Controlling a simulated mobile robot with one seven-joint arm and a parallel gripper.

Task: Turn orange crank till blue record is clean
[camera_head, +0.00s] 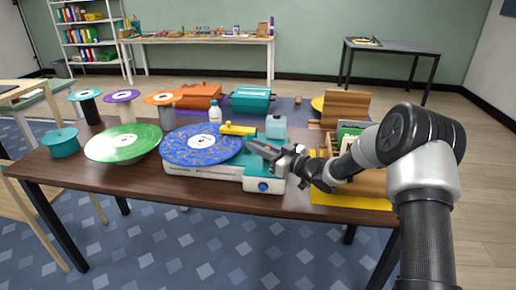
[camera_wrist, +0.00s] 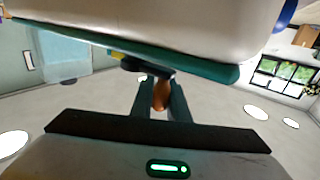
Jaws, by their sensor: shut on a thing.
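The blue record (camera_head: 200,143) lies flat on a white and teal record-cleaning machine (camera_head: 205,171). Pale specks are scattered over its blue surface around the white label. My gripper (camera_head: 262,149) reaches in from the right over the machine's right part, beside the record. In the wrist view my gripper (camera_wrist: 161,98) is shut on the orange crank's handle (camera_wrist: 160,95), which shows as a small orange-brown piece between the two fingers. The machine's pale body (camera_wrist: 170,25) fills the top of the wrist view.
A yellow roller arm (camera_head: 238,129) and a pale blue tank (camera_head: 276,127) stand just behind my gripper. A green record (camera_head: 123,143) lies to the left. A blue knob (camera_head: 262,187) is on the machine's front. A wooden crate (camera_head: 352,142) stands close by my forearm on the right.

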